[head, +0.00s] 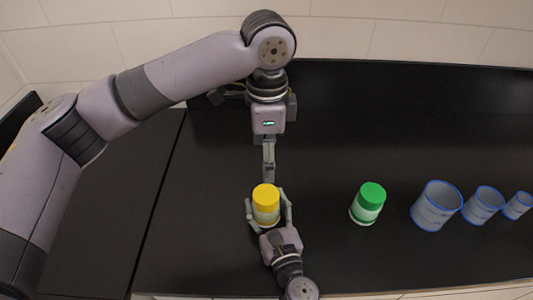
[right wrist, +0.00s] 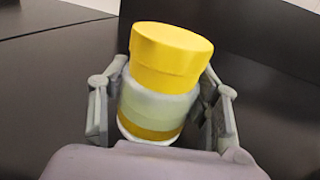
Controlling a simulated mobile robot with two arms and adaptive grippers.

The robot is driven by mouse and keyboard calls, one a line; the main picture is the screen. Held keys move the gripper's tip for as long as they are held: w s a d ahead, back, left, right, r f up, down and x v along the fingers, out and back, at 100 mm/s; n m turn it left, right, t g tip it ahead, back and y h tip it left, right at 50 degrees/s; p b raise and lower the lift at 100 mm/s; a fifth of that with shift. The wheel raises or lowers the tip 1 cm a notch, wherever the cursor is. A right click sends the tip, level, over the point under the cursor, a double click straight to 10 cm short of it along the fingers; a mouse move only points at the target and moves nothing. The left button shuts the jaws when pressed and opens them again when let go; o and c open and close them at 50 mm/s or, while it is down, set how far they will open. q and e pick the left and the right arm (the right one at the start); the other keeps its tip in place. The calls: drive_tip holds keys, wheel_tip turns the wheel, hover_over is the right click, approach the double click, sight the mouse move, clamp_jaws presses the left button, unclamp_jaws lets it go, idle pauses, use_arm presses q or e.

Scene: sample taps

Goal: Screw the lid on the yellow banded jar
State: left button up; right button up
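The yellow-banded jar (right wrist: 158,112) stands upright on the black counter, with a pale body and a yellow band low down. A yellow lid (head: 265,193) sits on its top; whether it is threaded tight cannot be seen. My right gripper (head: 268,211) comes from the front, with one finger on each side of the jar body. In the right wrist view its fingers (right wrist: 162,112) flank the jar closely and appear to hold it. My left gripper (head: 268,178) points down just behind the lid in the head view, empty. Its fingers show edge-on, so their opening is unclear.
A green-lidded jar (head: 368,203) stands to the right. Beyond it are several blue-rimmed translucent cups (head: 436,206) in a row. The black counter (head: 330,140) is clear behind them, up to a tiled wall (head: 400,40).

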drive_tip(key=o, duration=0.5)
drive_tip(key=shift+c, duration=0.2)
drive_tip(key=v, duration=1.2)
